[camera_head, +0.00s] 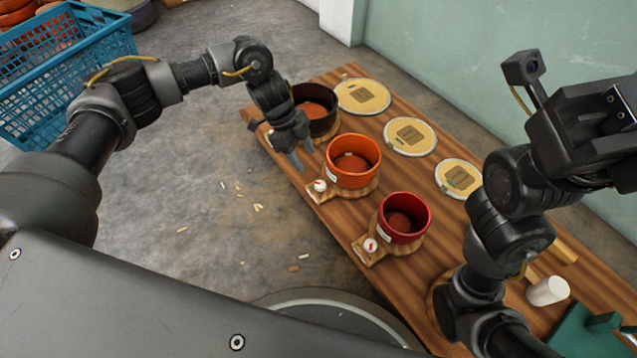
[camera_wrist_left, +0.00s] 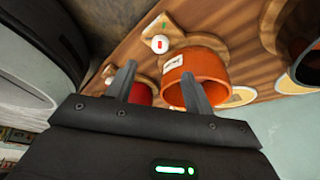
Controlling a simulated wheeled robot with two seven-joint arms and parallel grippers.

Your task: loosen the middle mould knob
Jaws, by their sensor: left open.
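The middle mould is an orange pot (camera_head: 353,160) on a wooden base. Its knob (camera_head: 319,186) is white with a red mark and sits on the base's near-left tab. The orange pot (camera_wrist_left: 205,70) and knob (camera_wrist_left: 160,44) also show in the left wrist view. My left gripper (camera_head: 301,160) is open and empty, fingers pointing down, beyond and left of the knob in the head view. In the left wrist view the knob appears past the fingertips (camera_wrist_left: 158,72), apart from them. My right arm is at the right; its fingertips are not visible.
A dark pot (camera_head: 318,112) stands behind my left gripper, and a red pot (camera_head: 404,217) with its own knob (camera_head: 370,246) stands nearer. Round discs (camera_head: 410,136) line the wooden bench's (camera_head: 480,240) far side. A white cylinder (camera_head: 547,291) stands at the right.

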